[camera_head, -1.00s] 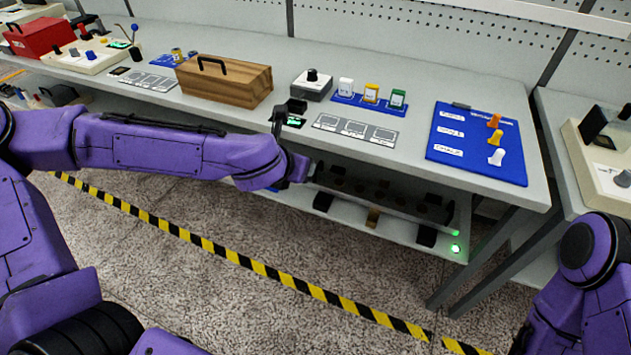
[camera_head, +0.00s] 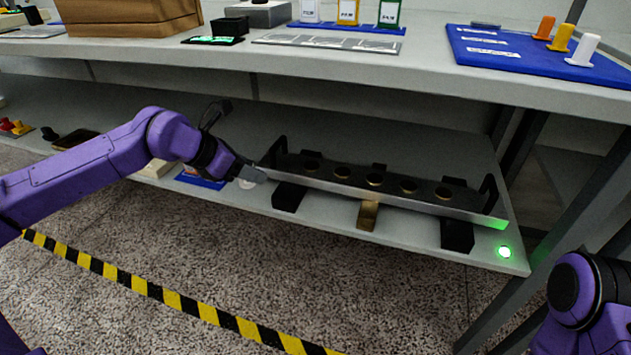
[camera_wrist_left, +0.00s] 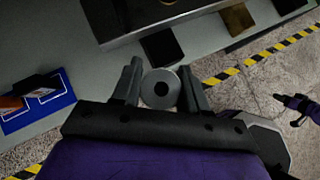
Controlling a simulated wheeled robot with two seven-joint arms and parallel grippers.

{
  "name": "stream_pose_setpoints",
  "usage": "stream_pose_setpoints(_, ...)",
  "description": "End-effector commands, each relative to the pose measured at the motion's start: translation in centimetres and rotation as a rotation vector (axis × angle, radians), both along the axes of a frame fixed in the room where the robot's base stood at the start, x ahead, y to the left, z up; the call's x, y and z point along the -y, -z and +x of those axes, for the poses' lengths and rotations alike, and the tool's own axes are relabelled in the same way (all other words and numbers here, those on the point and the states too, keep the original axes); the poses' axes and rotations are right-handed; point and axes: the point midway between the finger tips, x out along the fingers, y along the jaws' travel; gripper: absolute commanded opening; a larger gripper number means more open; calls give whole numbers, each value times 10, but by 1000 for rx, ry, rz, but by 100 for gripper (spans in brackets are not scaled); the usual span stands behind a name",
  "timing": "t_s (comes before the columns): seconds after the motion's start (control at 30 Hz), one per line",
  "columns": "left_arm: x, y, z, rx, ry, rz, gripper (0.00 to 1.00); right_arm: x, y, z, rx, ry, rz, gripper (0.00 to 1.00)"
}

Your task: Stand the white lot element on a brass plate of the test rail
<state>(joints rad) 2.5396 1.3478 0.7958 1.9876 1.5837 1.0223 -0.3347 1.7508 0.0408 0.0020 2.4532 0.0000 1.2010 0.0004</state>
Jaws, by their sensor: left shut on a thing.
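The test rail (camera_head: 400,199) is a long metal bar on the lower shelf, with several round brass plates (camera_head: 374,180) along its dark top and a black handle at each end. My left gripper (camera_head: 250,175) is at the rail's left end, its fingers pointing right. In the left wrist view it is shut on a pale round piece with a dark central hole (camera_wrist_left: 160,88), apparently the white lot element. In the head view only a small whitish part of the element (camera_head: 247,184) shows by the fingertips. The piece is apart from the plates.
A green lamp (camera_head: 504,252) glows at the shelf's right end. Black blocks (camera_head: 289,196) and a brass-coloured block (camera_head: 368,214) sit along the rail's front. The tabletop edge (camera_head: 400,70) overhangs the shelf. A blue board (camera_head: 500,58) above holds orange, yellow and white pegs.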

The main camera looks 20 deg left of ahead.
Motion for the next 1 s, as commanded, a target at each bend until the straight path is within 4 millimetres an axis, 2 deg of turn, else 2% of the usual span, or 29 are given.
stream_pose_setpoints(0.13, 17, 3, 24, 0, 6, 9, 8, 0, 11, -1, -1, 1, 1, 48)
stream_pose_setpoints(0.5, 84, 3, 117, -1, 3, 4, 8, -2, 32, -3, -4, 3, 4, 48)
stream_pose_setpoints(0.6, 96, 2, 135, 1, 3, 5, 8, -2, 34, -3, -4, 3, 6, 48)
stream_pose_setpoints(0.73, 104, 3, 144, 1, 4, 1, 8, -2, 37, -3, -4, 3, 6, 48)
stream_pose_setpoints(0.9, 104, 32, 144, 0, 4, 2, 8, -3, 56, -5, -10, 3, 9, 48)
stream_pose_setpoints(1.0, 104, 37, 145, 2, 4, 1, 8, -4, 57, -6, -16, -2, 12, 48)
